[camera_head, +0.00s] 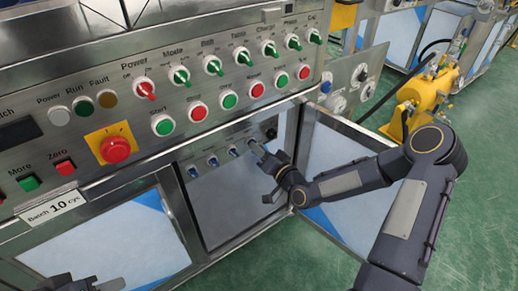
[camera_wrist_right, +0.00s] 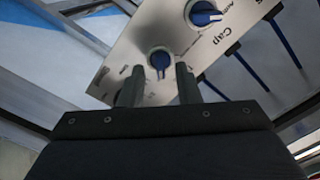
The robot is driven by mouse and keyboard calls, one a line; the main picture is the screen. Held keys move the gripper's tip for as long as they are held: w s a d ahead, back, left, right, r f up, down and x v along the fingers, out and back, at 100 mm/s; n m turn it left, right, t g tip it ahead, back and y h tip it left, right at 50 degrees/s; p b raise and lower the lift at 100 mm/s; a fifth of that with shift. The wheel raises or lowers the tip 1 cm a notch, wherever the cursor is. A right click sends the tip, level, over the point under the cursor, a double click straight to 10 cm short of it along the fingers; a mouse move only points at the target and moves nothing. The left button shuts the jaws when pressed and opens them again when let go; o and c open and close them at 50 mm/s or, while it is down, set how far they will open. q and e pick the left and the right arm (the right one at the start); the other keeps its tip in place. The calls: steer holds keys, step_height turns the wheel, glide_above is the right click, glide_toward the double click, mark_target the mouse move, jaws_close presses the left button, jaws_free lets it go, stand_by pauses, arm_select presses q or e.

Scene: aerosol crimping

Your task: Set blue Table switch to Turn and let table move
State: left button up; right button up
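A lower metal panel with a row of small blue switches sits in the open recess under the main panel. Two of these, a left blue switch (camera_head: 191,171) and a middle blue switch (camera_head: 212,161), show in the head view. My right gripper (camera_head: 258,150) is at the right part of this row. In the right wrist view a blue switch (camera_wrist_right: 160,62) lies between and just beyond the fingertips of my right gripper (camera_wrist_right: 157,80), which are apart. Another blue switch (camera_wrist_right: 205,14) is beside a "Cap" label. I cannot read which switch is Table. My left gripper (camera_head: 95,285) is partly cut off at the bottom left.
The main panel above has green and red switches, push buttons and a red emergency stop (camera_head: 116,149) on a yellow plate. An open cabinet door (camera_head: 335,150) stands to the right of the recess, near my right arm. A yellow machine (camera_head: 425,100) stands behind.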

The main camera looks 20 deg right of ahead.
steer(key=p+v, duration=0.1)
steer(key=v, duration=0.6)
steer(key=shift+s, duration=0.15)
steer(key=shift+r, duration=0.1)
stand_by(1.6)
